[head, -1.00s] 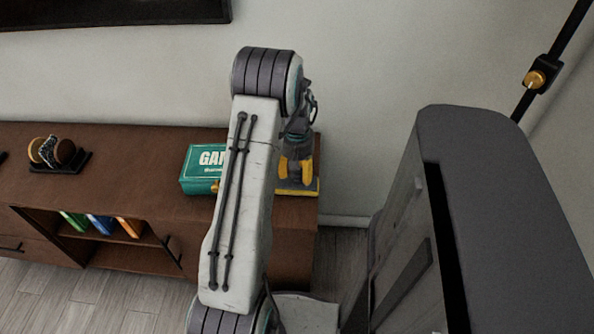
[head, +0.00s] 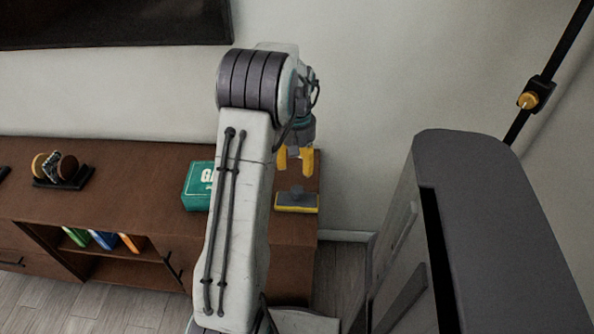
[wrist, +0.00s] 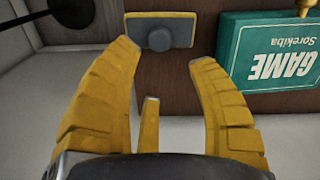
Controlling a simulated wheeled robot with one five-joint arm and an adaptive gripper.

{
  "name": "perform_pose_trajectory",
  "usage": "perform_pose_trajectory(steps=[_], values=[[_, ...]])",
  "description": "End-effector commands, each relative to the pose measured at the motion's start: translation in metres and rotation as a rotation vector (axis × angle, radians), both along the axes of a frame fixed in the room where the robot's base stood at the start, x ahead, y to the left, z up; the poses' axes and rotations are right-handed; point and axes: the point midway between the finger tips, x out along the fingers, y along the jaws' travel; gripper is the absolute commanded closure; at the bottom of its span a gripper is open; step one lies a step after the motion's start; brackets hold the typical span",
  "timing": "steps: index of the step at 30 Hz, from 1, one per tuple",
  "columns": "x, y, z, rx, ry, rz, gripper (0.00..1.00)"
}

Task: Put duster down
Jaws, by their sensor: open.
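The duster (head: 297,202) is a flat block with a grey top, a raised grey knob and a yellow edge. It lies on the right end of the brown cabinet top (head: 130,160). My gripper (head: 295,160) has yellow fingers, is open and empty, and hangs above the duster, apart from it. In the wrist view the duster (wrist: 160,32) lies beyond the spread fingertips of my gripper (wrist: 160,60), its knob facing the camera.
A green game box (head: 197,186) lies left of the duster, partly behind my arm; it also shows in the wrist view (wrist: 270,50). A coaster holder (head: 60,170) stands farther left. A tall dark grey unit (head: 490,220) stands at the right.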

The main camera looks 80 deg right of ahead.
Motion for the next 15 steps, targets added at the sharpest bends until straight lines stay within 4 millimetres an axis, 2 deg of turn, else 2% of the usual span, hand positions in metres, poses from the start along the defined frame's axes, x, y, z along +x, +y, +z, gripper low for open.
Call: perform_pose_trajectory(steps=[6, 15], values=[[0.000, 0.000, 0.015, 0.000, 0.000, 0.000, 0.47], [0.000, 0.000, 0.018, 0.000, 0.000, 0.001, 0.47]])
